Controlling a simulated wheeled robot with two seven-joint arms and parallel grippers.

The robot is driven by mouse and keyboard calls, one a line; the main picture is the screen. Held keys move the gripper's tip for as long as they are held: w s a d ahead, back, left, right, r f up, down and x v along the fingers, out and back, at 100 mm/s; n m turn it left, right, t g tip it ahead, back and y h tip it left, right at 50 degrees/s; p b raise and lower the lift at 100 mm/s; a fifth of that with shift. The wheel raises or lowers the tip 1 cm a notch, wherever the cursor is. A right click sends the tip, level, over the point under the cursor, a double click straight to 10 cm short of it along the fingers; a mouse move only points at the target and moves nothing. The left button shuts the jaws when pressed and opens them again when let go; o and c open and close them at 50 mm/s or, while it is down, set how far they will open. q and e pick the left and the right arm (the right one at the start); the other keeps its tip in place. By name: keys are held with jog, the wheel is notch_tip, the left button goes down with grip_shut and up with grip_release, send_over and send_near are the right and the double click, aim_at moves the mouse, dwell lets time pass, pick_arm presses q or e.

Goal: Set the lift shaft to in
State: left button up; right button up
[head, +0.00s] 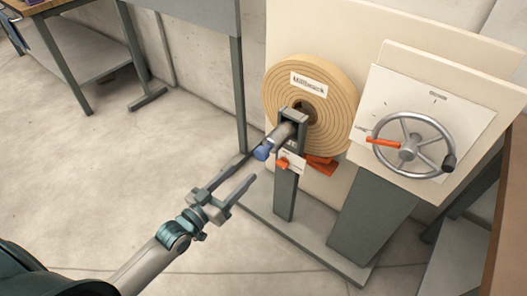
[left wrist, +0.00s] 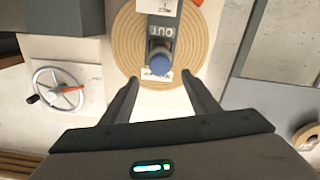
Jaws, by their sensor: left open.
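The lift shaft (head: 279,136) is a grey rod with a blue rounded end (head: 263,152), coming out of a dark bracket on a post in front of the wooden spiral disc (head: 341,92). In the left wrist view its blue end (left wrist: 160,64) points at the camera, and an upside-down "OUT" (left wrist: 160,30) reads beside it. My left gripper (head: 248,168) is open and empty, just short of the blue end. In the left wrist view its fingertips (left wrist: 160,78) lie on either side of the blue end, apart from it. My right gripper is not in view.
A spoked handwheel (head: 408,144) with an orange pointer stands on a panel to the right. Orange parts (head: 322,165) sit below the disc. A grey base plate (head: 300,243) carries the posts. A table stands at the upper left; the floor at left is clear.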

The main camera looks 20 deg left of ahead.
aim_at(259, 156)
pick_arm(q)
jog(key=x, duration=1.2)
jog(key=shift+w, duration=0.15)
